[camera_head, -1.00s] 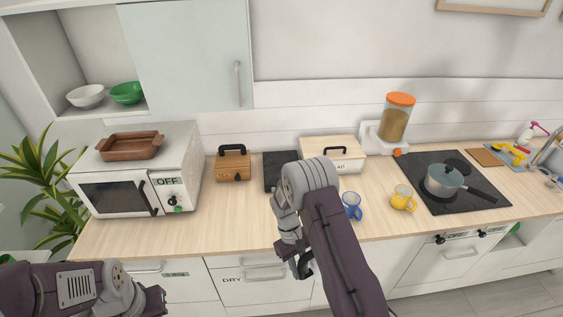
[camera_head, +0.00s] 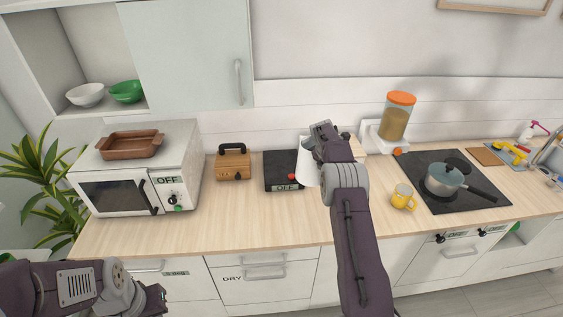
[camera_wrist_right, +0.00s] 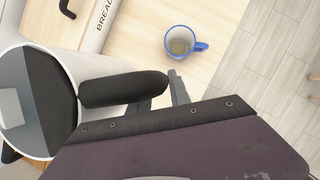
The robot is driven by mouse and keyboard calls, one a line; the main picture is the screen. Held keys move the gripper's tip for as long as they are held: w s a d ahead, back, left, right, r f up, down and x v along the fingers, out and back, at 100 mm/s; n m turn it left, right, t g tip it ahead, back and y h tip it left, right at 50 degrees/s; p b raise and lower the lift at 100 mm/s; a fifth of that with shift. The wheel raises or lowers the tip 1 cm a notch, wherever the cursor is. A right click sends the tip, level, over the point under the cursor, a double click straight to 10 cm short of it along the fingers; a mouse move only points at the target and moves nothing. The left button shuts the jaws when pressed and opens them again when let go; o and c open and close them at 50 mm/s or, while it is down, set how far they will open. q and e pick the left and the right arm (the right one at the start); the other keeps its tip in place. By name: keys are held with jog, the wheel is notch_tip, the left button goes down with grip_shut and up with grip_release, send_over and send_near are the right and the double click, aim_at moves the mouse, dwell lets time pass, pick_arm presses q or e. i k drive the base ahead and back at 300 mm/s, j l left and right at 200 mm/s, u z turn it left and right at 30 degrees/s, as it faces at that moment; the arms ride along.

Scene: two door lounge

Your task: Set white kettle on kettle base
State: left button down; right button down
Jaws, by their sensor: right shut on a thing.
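The white kettle (camera_head: 308,167) shows left of my right gripper (camera_head: 324,134) in the head view, partly hidden by it. In the right wrist view the kettle (camera_wrist_right: 62,75) is at the left, with its black handle (camera_wrist_right: 120,89) reaching to my gripper's fingers (camera_wrist_right: 160,98). My right gripper is shut on the kettle. The dark kettle base (camera_head: 279,168), with a red knob and an OFF label, lies on the counter. The kettle overlaps its right edge in the picture; the gap between them is unclear. My left gripper (camera_head: 153,299) is low at the left, its jaws unclear.
A bread box (camera_wrist_right: 104,18) is near the kettle. A blue-handled mug (camera_wrist_right: 180,43) and a yellow mug (camera_head: 403,197) stand on the counter. A wooden box (camera_head: 233,165) and a microwave (camera_head: 130,188) are left of the base. The front counter (camera_head: 225,222) is clear.

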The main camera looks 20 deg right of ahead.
aim_at(286, 162)
jog(key=i+l, duration=0.2)
jog(key=i, duration=0.3)
jog(key=i+l, duration=0.2)
jog(key=i, duration=0.25)
